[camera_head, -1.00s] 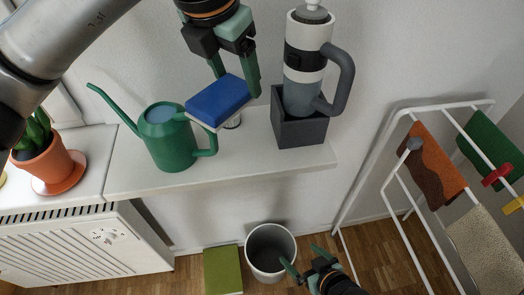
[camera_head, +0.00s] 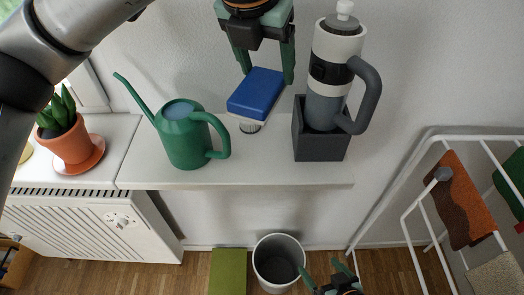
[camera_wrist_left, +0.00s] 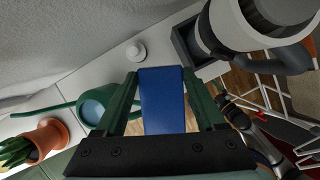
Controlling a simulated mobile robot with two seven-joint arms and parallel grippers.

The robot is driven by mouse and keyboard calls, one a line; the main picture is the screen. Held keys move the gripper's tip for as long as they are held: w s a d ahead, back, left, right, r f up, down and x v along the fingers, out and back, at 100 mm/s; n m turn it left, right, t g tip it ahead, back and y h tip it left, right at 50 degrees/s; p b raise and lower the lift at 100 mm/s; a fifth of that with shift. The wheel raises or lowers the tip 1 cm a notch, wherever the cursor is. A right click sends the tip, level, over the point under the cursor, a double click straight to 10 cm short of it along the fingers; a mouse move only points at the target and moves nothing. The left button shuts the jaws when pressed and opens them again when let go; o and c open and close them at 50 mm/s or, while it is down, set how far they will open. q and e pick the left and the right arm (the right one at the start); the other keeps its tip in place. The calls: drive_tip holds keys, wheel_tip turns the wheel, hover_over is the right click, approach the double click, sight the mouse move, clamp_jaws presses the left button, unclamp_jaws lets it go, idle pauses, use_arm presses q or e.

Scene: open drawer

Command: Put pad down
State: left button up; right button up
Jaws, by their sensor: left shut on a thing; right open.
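A blue pad (camera_head: 256,93) with a pale underside is held between the two fingers of my left gripper (camera_head: 266,70). It is in the air above the white shelf (camera_head: 225,176), between the watering can and the dark box. In the left wrist view the blue pad (camera_wrist_left: 163,105) lies between the two green fingers. A small round white thing (camera_head: 250,128) is on the shelf just below the pad, partly hidden. My right gripper (camera_head: 326,275) is open and empty, low near the floor beside a waste bin.
A green watering can (camera_head: 188,140) stands left of the pad. A dark box (camera_head: 320,147) holding a grey and white flask (camera_head: 326,90) stands right. A potted plant (camera_head: 70,143) is at the far left. The bin (camera_head: 279,262) and a drying rack (camera_head: 405,215) are below.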

sight(256, 110)
use_arm(q)
wheel_tip(256, 110, down, 12)
drive_tip(key=shift+f, duration=0.1)
wheel_tip(256, 110, down, 4)
drive_tip(key=o, duration=1.4)
drive_tip(key=shift+c, duration=0.2)
drive_tip(key=v, duration=1.2)
drive_tip(key=shift+s+d+b, duration=0.1)
drive_tip(key=shift+b, duration=0.25)
